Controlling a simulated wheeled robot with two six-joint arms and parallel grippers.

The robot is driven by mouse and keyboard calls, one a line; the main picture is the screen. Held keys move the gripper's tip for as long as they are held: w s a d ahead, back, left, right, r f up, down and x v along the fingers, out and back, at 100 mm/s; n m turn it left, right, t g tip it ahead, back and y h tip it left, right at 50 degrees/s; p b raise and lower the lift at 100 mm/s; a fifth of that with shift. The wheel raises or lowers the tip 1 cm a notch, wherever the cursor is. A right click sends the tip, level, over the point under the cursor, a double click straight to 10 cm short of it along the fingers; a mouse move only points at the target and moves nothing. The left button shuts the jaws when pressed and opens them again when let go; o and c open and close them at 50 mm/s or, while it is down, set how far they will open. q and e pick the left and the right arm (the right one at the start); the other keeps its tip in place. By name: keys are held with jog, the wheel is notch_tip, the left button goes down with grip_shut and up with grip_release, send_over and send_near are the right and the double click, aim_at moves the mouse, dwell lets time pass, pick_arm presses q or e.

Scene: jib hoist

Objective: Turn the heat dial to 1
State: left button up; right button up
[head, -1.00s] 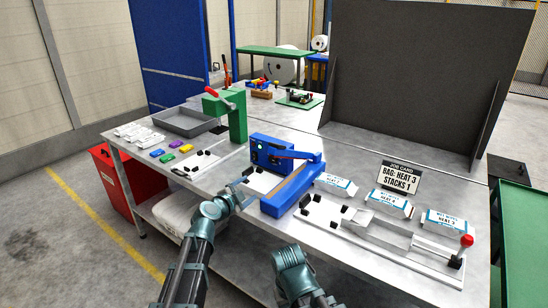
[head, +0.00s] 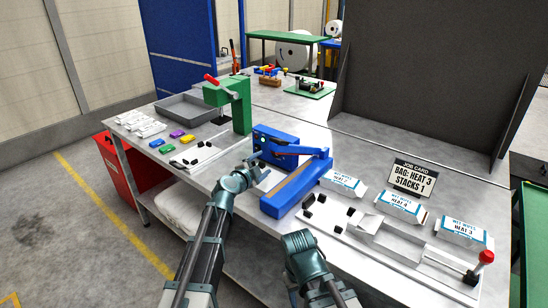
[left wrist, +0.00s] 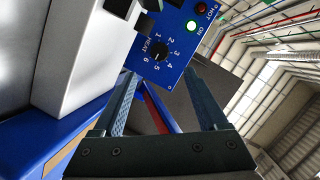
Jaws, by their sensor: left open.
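The blue heat sealer (head: 290,172) stands on the bench, its control panel partly behind my left gripper in the head view. In the left wrist view the panel (left wrist: 178,72) shows a black heat dial (left wrist: 158,58) ringed by the numbers 1 to 6. I cannot tell clearly which number it points at. A red HOT lamp (left wrist: 202,7) and a lit ON lamp (left wrist: 192,26) sit beside it. My left gripper (head: 264,172) is open and empty, its fingers pointing at the panel, apart from the dial. My right gripper (head: 308,262) is low in front of the bench; its fingers cannot be made out.
A job card (head: 412,178) reads "BAG: HEAT 3 STACKS 1". White packs (head: 400,204) and a fixture with a red-knobbed lever (head: 486,258) lie to the right. A green press (head: 238,104), a grey tray (head: 186,108) and coloured blocks (head: 178,134) stand to the left.

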aim_at(275, 154)
pick_arm(q)
jog(key=b+x, duration=0.1)
jog(key=x, duration=0.9)
jog(key=shift+w+b, duration=0.1)
jog(key=shift+b, duration=0.3)
jog(key=shift+c, duration=0.2)
grip_shut()
